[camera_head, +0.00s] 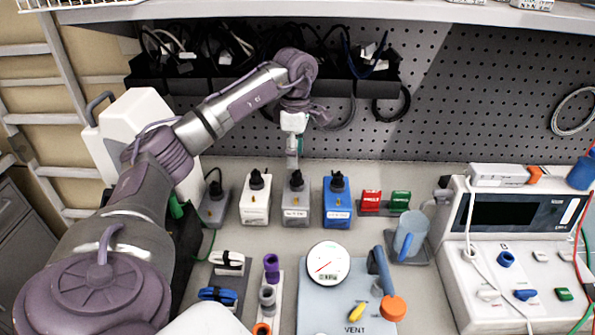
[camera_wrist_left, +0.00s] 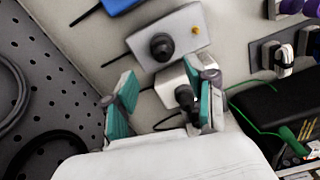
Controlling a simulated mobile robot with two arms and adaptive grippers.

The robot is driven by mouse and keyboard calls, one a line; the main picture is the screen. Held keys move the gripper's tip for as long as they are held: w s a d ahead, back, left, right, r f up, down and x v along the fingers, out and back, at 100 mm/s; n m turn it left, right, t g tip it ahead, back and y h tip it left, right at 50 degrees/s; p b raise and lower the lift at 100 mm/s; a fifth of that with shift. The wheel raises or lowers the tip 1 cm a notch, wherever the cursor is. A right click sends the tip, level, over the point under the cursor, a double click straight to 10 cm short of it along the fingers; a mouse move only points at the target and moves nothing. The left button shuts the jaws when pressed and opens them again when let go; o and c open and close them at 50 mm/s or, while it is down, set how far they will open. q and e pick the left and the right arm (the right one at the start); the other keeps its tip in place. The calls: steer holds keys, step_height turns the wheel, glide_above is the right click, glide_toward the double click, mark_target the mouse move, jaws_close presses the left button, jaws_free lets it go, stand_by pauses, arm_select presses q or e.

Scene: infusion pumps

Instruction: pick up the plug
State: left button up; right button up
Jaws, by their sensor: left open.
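Several black plug-like pieces stand upright on small boxes in a row on the bench. One black piece (camera_head: 256,179) is on the white box (camera_head: 256,206), one (camera_head: 296,180) on the grey box (camera_head: 296,211), one (camera_head: 337,182) on the blue box (camera_head: 338,211). I cannot tell which is the task's plug. My left gripper (camera_head: 293,163) points down just behind the grey box, empty. In the left wrist view its teal-padded fingers (camera_wrist_left: 163,88) are spread; the white box's black piece (camera_wrist_left: 184,97) shows beside the right finger, partly hidden. The grey box's piece (camera_wrist_left: 162,46) lies beyond the fingertips.
A pegboard (camera_head: 455,110) with hanging cables rises close behind the gripper. A smaller grey box (camera_head: 213,208) stands left of the white one.

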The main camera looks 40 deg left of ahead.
mark_target(296, 173)
arm_select(q)
steer(key=shift+s+d+f+p, duration=0.15)
steer(key=shift+f, duration=0.25)
steer(key=shift+s+d+f+p, duration=0.15)
steer(key=shift+f, duration=0.2)
step_height(296, 173, down, 4)
steer(key=shift+w+r+p, duration=0.1)
steer(key=shift+w+p, duration=0.05)
steer(key=shift+p, duration=0.5)
steer(key=shift+f, duration=0.45)
steer(key=shift+r, duration=0.1)
steer(key=shift+c, duration=0.2)
jaws_close()
